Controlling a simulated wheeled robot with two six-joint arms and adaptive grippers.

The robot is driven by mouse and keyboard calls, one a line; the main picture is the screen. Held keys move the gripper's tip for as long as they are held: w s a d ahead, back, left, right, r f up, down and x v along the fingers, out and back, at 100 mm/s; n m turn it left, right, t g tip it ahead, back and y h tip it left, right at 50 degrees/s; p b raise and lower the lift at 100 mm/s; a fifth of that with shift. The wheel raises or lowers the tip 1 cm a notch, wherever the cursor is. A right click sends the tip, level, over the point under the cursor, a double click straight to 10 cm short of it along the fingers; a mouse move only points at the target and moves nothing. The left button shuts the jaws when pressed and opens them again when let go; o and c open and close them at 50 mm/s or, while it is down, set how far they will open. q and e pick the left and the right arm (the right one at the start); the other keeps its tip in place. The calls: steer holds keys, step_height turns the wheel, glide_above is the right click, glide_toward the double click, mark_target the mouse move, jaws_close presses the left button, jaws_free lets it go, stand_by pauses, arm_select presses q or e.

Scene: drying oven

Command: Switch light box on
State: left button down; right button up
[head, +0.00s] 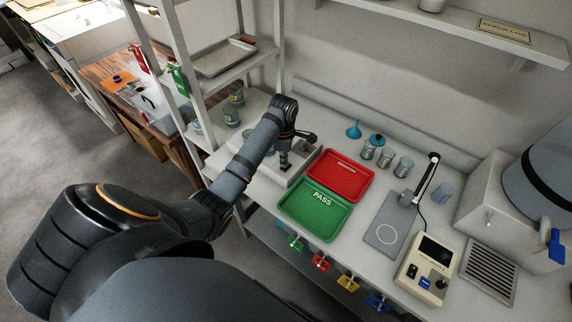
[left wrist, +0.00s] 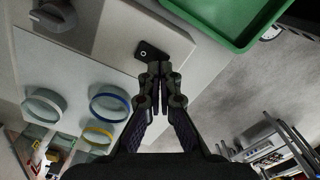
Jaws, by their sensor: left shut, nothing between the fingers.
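The light box is a flat white box (head: 302,160) on the bench, left of the red and green trays, partly hidden behind my left arm. In the left wrist view its pale surface (left wrist: 105,65) fills the upper left. A small black rocker switch (left wrist: 152,51) with a white ring mark sits near its edge. My left gripper (head: 285,167) points down at the box with its fingers shut and empty. In the left wrist view the fingertips (left wrist: 160,70) appear just below the switch; whether they touch it cannot be told. My right gripper is not in view.
A red tray (head: 342,187) and a green PASS tray (head: 302,222) lie right of the box. Several glass jars (head: 385,158) stand behind. A grey lamp stand (head: 382,252) and a beige meter (head: 410,272) are farther right. Ringed jars (left wrist: 108,104) show left of the fingers.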

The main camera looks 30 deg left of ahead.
arm_select(q)
steer(key=shift+f, duration=1.05)
stand_by(0.8)
step_height(320, 180, up, 7)
steer(key=p, duration=0.9)
steer(key=shift+r, duration=0.1)
stand_by(0.3)
